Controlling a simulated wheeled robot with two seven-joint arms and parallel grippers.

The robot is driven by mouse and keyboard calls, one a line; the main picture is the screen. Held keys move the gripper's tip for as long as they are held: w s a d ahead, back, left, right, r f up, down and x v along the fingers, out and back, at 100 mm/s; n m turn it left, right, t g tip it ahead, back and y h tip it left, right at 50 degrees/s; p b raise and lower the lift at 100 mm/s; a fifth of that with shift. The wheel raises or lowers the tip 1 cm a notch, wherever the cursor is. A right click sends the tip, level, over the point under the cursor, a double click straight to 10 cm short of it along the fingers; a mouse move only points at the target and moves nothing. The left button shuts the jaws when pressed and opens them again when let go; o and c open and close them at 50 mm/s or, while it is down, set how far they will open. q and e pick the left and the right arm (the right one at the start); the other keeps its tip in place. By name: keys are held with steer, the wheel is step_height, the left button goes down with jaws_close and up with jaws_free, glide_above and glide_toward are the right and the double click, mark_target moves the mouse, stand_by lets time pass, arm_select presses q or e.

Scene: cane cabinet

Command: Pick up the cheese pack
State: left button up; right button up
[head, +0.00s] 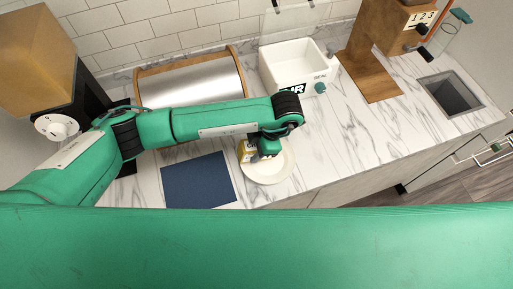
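A small yellow and white pack, which looks like the cheese pack (244,150), is at the upper left of a round cream plate (269,174) on the marble counter. My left arm reaches over the counter from the left. Its gripper (262,156) points down over the plate, right beside the pack. The fingers are small and partly hidden by the gripper body, so I cannot tell whether they are apart or closed on the pack. My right gripper is not in view.
A dark blue mat (198,181) lies left of the plate. Behind stand a steel and wood bread box (190,82), a white vacuum sealer box (293,62) and a wooden dispenser (372,75). A sink (452,95) is at the right. Counter right of the plate is clear.

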arm_select(q)
steer(key=c, duration=0.3)
steer(key=shift+r, duration=0.1)
